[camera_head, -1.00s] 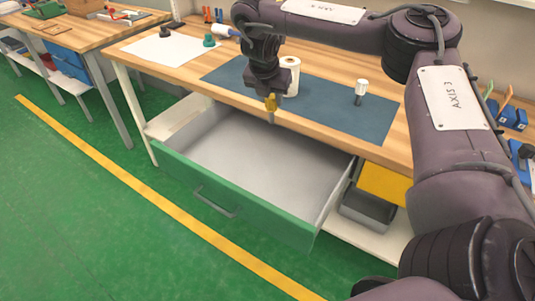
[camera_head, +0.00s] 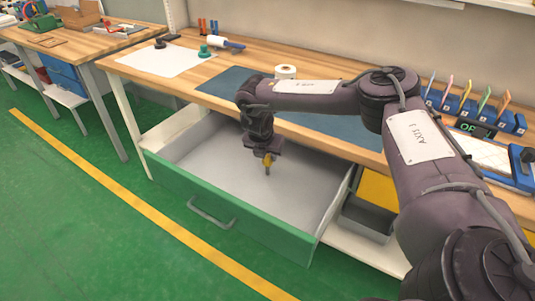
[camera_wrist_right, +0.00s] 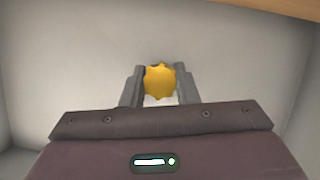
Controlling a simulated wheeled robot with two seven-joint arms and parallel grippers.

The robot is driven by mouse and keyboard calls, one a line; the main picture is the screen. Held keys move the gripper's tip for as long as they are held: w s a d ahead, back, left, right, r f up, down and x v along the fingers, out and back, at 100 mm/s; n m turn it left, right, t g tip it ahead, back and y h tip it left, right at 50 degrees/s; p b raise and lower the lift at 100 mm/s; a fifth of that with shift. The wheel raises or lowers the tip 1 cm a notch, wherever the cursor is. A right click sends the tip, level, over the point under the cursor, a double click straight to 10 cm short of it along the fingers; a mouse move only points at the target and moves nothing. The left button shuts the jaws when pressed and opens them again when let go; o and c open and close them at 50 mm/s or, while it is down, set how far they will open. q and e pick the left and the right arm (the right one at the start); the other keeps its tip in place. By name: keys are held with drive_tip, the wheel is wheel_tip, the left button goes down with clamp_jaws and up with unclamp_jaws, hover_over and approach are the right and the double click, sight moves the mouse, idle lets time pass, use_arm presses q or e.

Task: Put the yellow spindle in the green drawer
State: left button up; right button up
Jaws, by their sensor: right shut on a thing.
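The yellow spindle (camera_head: 267,161) is held in my right gripper (camera_head: 266,158), with its thin grey end pointing down. In the right wrist view its yellow scalloped top (camera_wrist_right: 160,81) sits between the two fingers of my right gripper (camera_wrist_right: 160,86). The green drawer (camera_head: 225,210) is pulled open under the bench, and its grey inside looks empty. The gripper and spindle are over the drawer's inside, with grey floor and walls around them in the wrist view. I cannot tell how far the spindle is above the drawer floor. My left gripper is not in view.
The wooden bench top (camera_head: 120,62) overhangs the drawer's back, with a blue mat (camera_head: 222,82) and a white roll (camera_head: 286,71) on it. A yellow drawer front (camera_head: 377,191) and a grey bin (camera_head: 366,222) stand right of the drawer. Green floor lies in front.

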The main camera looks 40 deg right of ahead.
drive_tip(key=shift+f, duration=0.1)
drive_tip(key=o, duration=1.1)
drive_tip(key=shift+c, duration=0.2)
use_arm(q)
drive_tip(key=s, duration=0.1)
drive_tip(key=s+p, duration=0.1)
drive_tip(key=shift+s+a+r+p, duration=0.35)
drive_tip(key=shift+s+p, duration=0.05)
use_arm(e)
drive_tip(key=v, duration=1.2)
